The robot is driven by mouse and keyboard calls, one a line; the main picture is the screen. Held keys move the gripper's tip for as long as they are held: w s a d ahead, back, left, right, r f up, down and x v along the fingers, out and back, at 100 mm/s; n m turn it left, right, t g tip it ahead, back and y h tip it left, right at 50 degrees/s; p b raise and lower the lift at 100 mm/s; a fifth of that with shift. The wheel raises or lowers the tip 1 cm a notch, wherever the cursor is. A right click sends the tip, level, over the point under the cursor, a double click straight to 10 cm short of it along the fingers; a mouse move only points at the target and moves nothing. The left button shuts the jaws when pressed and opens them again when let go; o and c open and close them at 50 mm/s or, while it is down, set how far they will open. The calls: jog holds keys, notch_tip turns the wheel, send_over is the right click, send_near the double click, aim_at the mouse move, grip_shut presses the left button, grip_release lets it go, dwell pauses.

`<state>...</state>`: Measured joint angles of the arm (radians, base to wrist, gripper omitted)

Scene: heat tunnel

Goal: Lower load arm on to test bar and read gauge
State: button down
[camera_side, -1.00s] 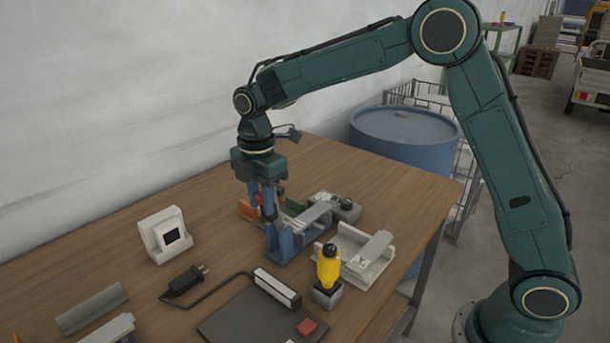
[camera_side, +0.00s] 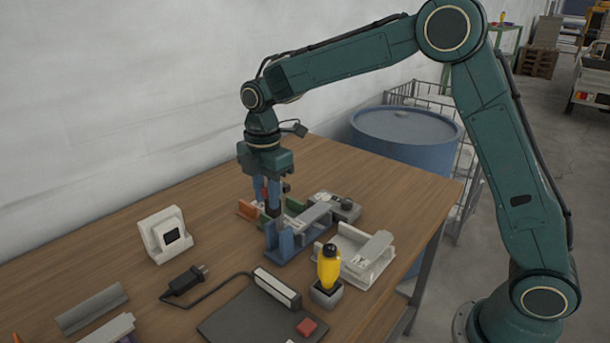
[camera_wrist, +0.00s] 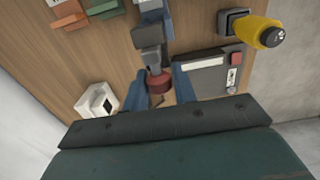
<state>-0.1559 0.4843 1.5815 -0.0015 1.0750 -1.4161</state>
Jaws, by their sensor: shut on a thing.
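My gripper (camera_side: 267,200) has two blue fingers pointing down over the blue fixture (camera_side: 287,250). In the wrist view the fingers (camera_wrist: 162,92) stand either side of a red knob (camera_wrist: 158,84), joined to a dark grey block. The gripper is shut on this piece, which seems to be the load arm's handle; the contact is hard to see. A light grey bar (camera_side: 314,214) lies by the fixture behind its uprights. I cannot tell whether it is the test bar. A white unit with a dark square face (camera_side: 172,237), possibly the gauge, stands to the left, too small to read.
A pale tray-like fixture (camera_side: 368,258) is at right. A black plug (camera_side: 185,281) with a cable and a dark pad (camera_side: 240,322) with a red button lie in front. The table's back left is clear.

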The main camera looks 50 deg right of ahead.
aim_at(283, 184)
jog(key=shift+d+r, duration=0.1)
jog(key=shift+d, duration=0.3)
jog(key=shift+d+r, duration=0.1)
jog(key=shift+d, duration=0.85)
jog(key=shift+d, duration=1)
